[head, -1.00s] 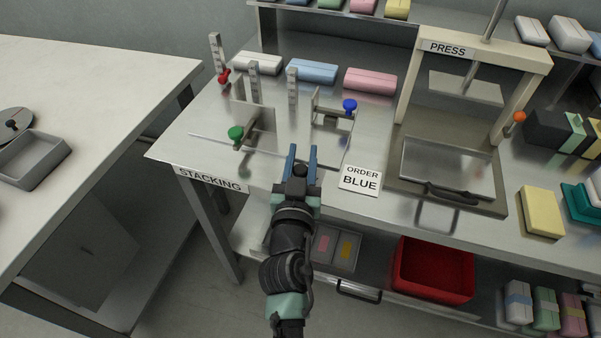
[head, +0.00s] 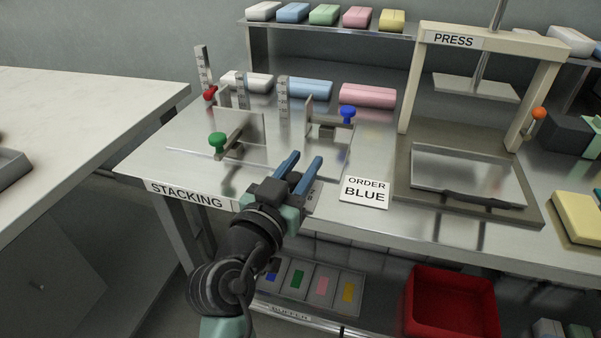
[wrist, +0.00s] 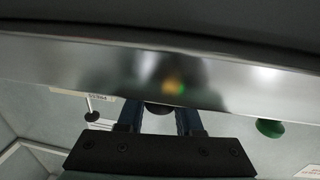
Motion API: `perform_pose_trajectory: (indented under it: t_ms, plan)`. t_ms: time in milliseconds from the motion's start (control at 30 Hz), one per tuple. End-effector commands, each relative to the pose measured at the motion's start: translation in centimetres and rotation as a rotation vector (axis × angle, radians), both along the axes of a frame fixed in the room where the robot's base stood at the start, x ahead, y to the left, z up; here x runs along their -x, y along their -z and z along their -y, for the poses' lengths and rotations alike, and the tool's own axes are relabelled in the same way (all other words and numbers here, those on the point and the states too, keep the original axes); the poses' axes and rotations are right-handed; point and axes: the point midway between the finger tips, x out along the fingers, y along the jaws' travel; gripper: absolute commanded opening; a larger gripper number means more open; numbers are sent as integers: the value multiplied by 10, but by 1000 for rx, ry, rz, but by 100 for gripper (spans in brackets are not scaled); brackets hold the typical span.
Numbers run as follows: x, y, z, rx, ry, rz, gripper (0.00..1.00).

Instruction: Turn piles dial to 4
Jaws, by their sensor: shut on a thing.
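My gripper (head: 304,159) is at the front of the stacking bench, left of the order card. In the wrist view its two blue fingers (wrist: 161,122) stand either side of a dark rounded knob (wrist: 158,108), held between them, which I take for the piles dial. Only part of this knob shows; its pointer and the number it is set to cannot be read. In the head view the gripper hides the knob, and a small marked plate (head: 314,192) shows just right of the gripper.
The green knob (head: 217,140), blue knob (head: 347,113) and red knob (head: 210,93) stand on the stacking fixture behind. The ORDER BLUE card (head: 365,192) lies close right. The press (head: 467,192) is further right. A red bin (head: 450,300) is below.

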Motion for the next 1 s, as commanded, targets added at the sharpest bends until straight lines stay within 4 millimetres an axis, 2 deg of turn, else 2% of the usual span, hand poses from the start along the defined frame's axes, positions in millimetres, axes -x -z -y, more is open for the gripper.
perform_pose_trajectory:
  t_ms: [567, 600, 733, 1000]
  plan:
    - [1, 0, -1, -2, 12, 2, 0]
    - [1, 0, -1, -2, 12, 1, 38]
    - [1, 0, -1, -2, 12, 1, 61]
    - [1, 0, 0, -1, 13, 0, 63]
